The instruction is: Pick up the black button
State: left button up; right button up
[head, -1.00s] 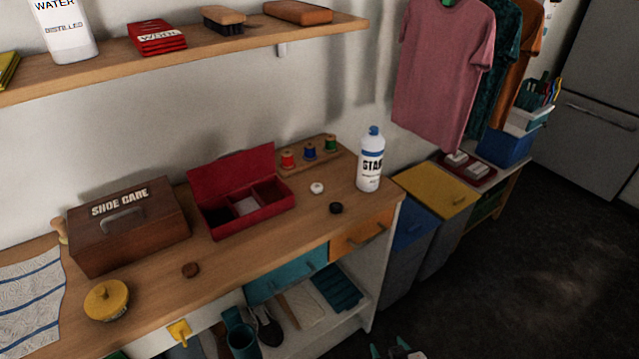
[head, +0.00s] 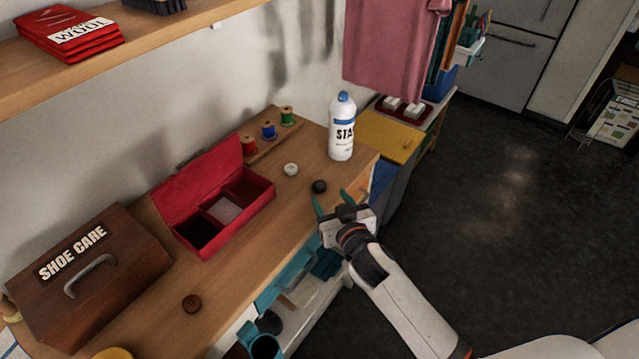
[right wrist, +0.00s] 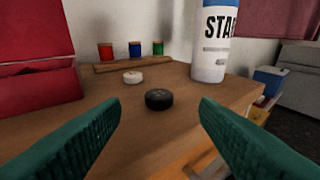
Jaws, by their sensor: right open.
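The black button (head: 319,186) lies flat on the wooden counter near its front right edge. In the right wrist view the black button (right wrist: 158,99) sits beyond and between the two teal fingers. My right gripper (head: 331,203) is open and empty at the counter's front edge, just short of the button and apart from it. It also shows in the right wrist view (right wrist: 160,120), with its fingers spread wide on either side. My left gripper is not in view.
A white button (head: 291,169) lies behind the black one. A starch bottle (head: 342,130) stands to the right. An open red box (head: 262,193) lies left, and a spool rack (head: 262,150) stands behind. A brown button (head: 192,304) lies farther left.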

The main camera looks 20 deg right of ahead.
aim_at(321, 186)
jog(key=shift+w+a+f, duration=0.1)
jog(key=shift+w+a, duration=0.1)
jog(key=shift+w, duration=0.4)
jog(key=p+x, duration=0.1)
jog(key=x, duration=0.3)
jog(key=shift+w+f, duration=0.25)
jog(key=shift+w, duration=0.15)
jog(key=shift+c, duration=0.5)
jog(key=c, duration=1)
